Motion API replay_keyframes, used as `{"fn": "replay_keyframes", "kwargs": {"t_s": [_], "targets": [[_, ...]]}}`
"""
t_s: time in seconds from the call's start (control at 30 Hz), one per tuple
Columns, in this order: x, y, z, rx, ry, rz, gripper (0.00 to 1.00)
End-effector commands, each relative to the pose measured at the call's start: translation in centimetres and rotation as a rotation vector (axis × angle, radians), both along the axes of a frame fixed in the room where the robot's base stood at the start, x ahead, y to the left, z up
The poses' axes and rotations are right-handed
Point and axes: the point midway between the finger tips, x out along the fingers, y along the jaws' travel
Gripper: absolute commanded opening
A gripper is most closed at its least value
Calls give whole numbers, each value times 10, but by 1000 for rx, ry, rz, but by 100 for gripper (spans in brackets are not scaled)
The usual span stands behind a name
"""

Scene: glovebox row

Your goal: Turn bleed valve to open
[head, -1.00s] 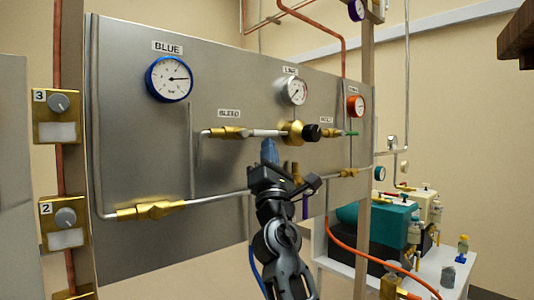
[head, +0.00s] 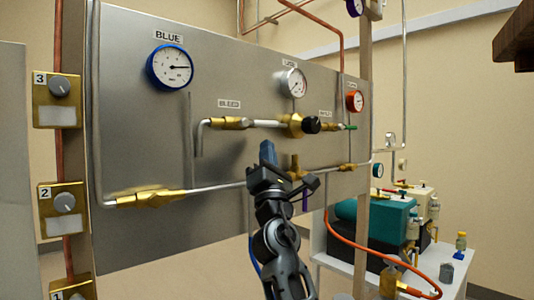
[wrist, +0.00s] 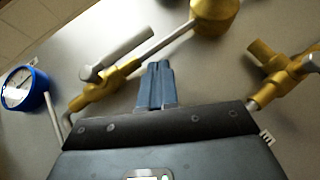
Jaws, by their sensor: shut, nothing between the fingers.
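The bleed valve (head: 231,123) is a brass body on a silver pipe, below the BLEED label (head: 229,104) on the grey panel. In the wrist view the brass valve (wrist: 105,88) is left of my fingers, with a grey lever (wrist: 118,52) roughly parallel to the pipe. My gripper (head: 267,151) is shut and empty. In the head view its blue fingers point up, below and right of the valve. In the wrist view my fingers (wrist: 157,82) are together and appear apart from the lever. Their distance to the panel is hard to judge.
A brass regulator with a black knob (head: 312,125) is right of the bleed valve. A lower pipe carries another brass valve (head: 152,198). The blue gauge (head: 170,67) is upper left. A post (head: 367,150) and a bench with teal pumps (head: 388,220) are at right.

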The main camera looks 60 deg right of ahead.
Motion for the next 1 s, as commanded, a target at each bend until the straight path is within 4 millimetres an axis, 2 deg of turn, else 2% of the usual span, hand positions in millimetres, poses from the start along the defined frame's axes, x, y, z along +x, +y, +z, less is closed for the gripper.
{"fn": "replay_keyframes", "kwargs": {"t_s": [0.03,0.1,0.3,0.5,0.7,1.0], "targets": [[0,-2,-15,0,0,0,0],[0,-4,-24,0,1,0,0],[-25,4,-61,1,2,0,0],[-44,10,-87,0,1,0,0],[-53,12,-97,0,1,0,0],[-53,12,-97,0,1,0,0]]}}
